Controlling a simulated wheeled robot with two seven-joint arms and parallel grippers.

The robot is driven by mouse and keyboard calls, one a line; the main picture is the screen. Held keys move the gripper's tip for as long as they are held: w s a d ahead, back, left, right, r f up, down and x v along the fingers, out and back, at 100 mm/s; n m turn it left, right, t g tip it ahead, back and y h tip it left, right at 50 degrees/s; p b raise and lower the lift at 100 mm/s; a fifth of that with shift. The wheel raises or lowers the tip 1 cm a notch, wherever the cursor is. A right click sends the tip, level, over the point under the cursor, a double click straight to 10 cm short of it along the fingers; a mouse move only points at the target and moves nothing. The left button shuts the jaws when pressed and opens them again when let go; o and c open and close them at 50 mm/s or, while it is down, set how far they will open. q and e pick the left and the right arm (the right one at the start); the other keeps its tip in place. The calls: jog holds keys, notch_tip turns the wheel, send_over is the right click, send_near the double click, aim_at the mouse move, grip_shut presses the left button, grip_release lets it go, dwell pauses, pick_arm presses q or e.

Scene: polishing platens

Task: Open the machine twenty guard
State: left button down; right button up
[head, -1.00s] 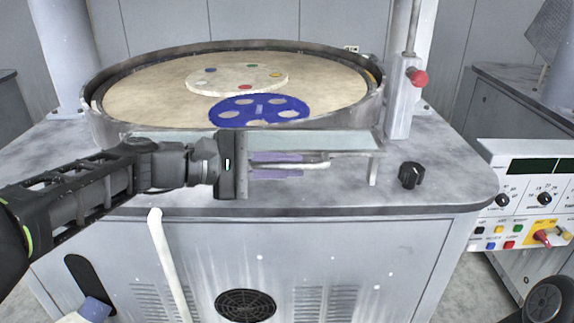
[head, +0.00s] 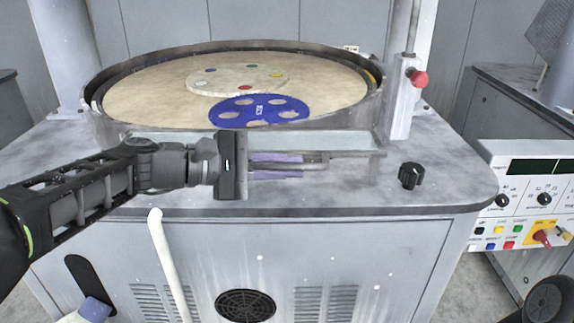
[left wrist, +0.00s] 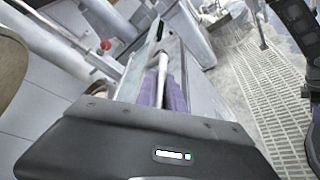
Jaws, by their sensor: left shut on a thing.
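The machine guard (head: 335,141) is a low, clear panel along the front of the round platen tub. A thin grey handle bar (head: 318,160) runs along its front, and the bar also shows in the left wrist view (left wrist: 162,78). My left gripper (head: 300,166) reaches in from the left, level with the bar. Its purple fingers lie above and below the bar and are shut on it. In the left wrist view the bar runs lengthwise away from the gripper body, beside a purple finger. The gripper hides the bar's left end. My right gripper is not seen.
The tub (head: 140,117) holds a pale disc (head: 215,85) and a blue holed disc (head: 225,112). A black knob (head: 411,175) and a post with a red button (head: 419,78) stand right. A control panel (head: 522,205) is further right. A white pipe (head: 168,260) runs down the front.

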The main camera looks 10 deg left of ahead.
pick_arm(q)
jog(key=r+p, duration=0.1)
jog(key=p, duration=0.2)
jog(key=r+n+g+p, duration=0.1)
jog(key=r+p, duration=0.1)
jog(key=p, duration=0.1)
jog(key=r+n+p, duration=0.1)
jog(key=p, duration=0.2)
jog(key=shift+w+a+r, duration=0.1)
jog(key=shift+w+r, duration=0.05)
jog(key=shift+w, duration=0.2)
jog(key=c, duration=1.5)
grip_release()
jog(key=shift+o, duration=0.2)
jog(key=v, duration=0.8)
jog(key=shift+b, duration=0.4)
jog(key=shift+w+r, duration=0.1)
